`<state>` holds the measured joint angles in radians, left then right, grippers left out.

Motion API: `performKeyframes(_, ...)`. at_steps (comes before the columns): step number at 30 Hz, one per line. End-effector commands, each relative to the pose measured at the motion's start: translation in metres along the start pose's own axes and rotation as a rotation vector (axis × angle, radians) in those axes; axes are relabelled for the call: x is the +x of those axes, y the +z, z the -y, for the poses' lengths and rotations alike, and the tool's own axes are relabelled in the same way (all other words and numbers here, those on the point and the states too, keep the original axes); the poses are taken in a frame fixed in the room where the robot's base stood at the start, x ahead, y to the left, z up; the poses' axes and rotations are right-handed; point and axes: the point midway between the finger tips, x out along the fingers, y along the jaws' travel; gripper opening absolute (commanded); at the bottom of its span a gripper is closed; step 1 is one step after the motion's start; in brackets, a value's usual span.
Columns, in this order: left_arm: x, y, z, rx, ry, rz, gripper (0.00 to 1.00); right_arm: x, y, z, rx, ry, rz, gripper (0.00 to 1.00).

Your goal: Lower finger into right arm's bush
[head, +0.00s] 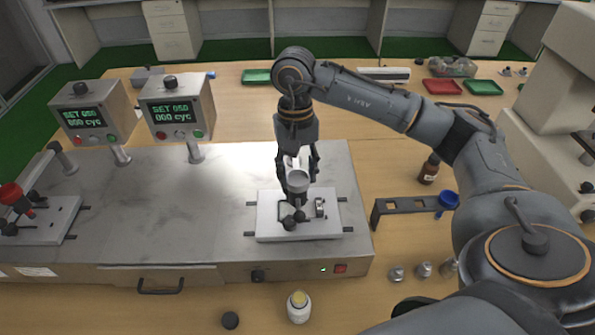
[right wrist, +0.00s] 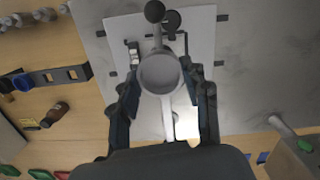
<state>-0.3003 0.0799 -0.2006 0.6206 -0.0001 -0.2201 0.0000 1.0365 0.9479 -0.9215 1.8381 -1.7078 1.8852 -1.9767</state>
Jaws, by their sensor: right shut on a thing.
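My right gripper (head: 298,170) points down over the right station's white plate (head: 265,228). In the right wrist view, my right gripper (right wrist: 160,78) has its two dark fingers on either side of a pale grey round-topped piece, which I take to be the finger (right wrist: 160,74); it also shows in the head view (head: 298,181). The gripper is shut on it. Below it are the right arm's dark round knobs (head: 289,222). The bush is hidden, and I cannot tell whether the finger touches it. My left gripper is out of view.
The left station (head: 40,218) carries a red-topped part (head: 12,194). Two display boxes (head: 92,112) stand behind on posts. A dark slotted bracket (head: 405,205), a brown bottle (head: 429,168) and small metal cylinders (head: 424,269) are at right. A white bottle (head: 299,307) stands in front.

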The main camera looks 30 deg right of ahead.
Motion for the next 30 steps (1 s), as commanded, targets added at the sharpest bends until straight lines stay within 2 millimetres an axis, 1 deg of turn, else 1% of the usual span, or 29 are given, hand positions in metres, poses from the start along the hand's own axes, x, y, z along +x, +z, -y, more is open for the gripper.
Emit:
performKeyframes(7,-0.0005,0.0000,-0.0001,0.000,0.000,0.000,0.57,-0.0007,0.0000,0.0000,0.000,0.000,0.000,0.00)
performKeyframes(8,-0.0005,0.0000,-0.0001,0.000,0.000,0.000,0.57,-0.0006,0.0000,0.0000,0.000,0.000,0.000,0.51)
performKeyframes(9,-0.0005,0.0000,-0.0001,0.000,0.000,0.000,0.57,-0.0006,0.0000,-0.0001,0.000,0.000,0.000,0.59)
performKeyframes(11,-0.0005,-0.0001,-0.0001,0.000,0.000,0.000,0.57,-0.0006,0.0000,0.0000,0.000,0.000,0.000,0.71)
performKeyframes(12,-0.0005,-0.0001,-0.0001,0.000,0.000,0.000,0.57,-0.0006,0.0000,-0.0001,0.000,0.000,0.000,0.73)
performKeyframes(18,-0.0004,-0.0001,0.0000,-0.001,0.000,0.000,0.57,-0.0004,0.0000,0.0000,0.000,0.000,0.000,0.73)
performKeyframes(19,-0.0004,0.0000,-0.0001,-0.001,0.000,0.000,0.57,-0.0003,0.0001,-0.0001,0.000,0.000,0.000,0.77)
performKeyframes(22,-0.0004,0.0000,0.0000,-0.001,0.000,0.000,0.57,-0.0002,0.0001,0.0000,0.000,0.000,0.000,0.97)
performKeyframes(23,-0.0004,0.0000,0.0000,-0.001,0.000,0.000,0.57,-0.0002,0.0001,0.0000,0.000,0.000,0.000,0.99)
performKeyframes(30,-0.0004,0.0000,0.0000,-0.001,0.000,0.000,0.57,-0.0003,0.0001,0.0000,0.000,0.000,0.000,0.99)
